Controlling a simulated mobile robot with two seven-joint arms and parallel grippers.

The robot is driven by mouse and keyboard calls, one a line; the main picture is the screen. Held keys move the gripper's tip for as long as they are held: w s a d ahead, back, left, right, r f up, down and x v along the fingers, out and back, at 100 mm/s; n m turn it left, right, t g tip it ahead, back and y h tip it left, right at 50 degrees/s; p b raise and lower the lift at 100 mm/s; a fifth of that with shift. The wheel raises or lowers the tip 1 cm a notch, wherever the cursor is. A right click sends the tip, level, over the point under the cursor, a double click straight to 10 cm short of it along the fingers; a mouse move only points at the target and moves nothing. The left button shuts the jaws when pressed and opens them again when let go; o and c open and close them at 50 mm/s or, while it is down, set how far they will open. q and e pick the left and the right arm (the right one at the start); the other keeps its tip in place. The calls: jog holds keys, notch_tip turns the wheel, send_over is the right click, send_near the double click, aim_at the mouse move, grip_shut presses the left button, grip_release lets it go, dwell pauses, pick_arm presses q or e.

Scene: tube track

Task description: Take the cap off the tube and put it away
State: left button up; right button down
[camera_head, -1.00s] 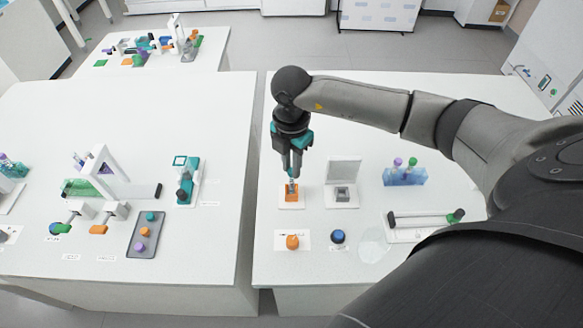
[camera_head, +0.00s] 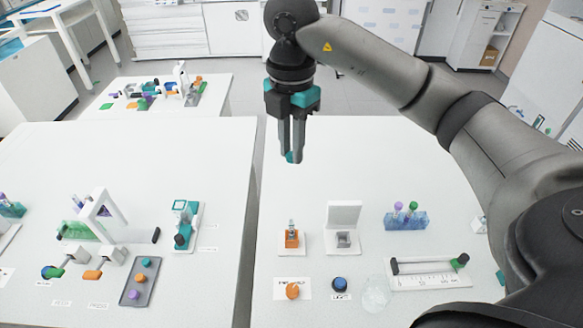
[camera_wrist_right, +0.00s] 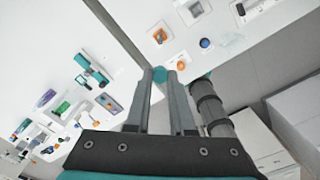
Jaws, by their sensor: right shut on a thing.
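My right gripper (camera_head: 292,158) is up in the air above the back of the right table, fingers pointing down. It is shut on a small teal cap (camera_head: 289,157), which also shows between the fingertips in the right wrist view (camera_wrist_right: 158,75). The clear tube (camera_head: 291,226) stands upright in an orange block (camera_head: 291,239) on a white base, with no cap visible on it. The gripper is well clear of the tube. My left gripper is not in view.
A grey tray (camera_head: 138,283) with teal, orange and purple pieces lies on the left table. An open white-lidded box (camera_head: 343,219), a blue tube rack (camera_head: 405,220), an orange knob (camera_head: 292,291) and a blue button (camera_head: 339,284) stand near the tube. The right table's back is clear.

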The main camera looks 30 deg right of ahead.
jog(key=shift+r, duration=0.75)
jog(key=shift+r+p, duration=1.45)
jog(key=shift+p, duration=0.05)
jog(key=shift+f, duration=0.1)
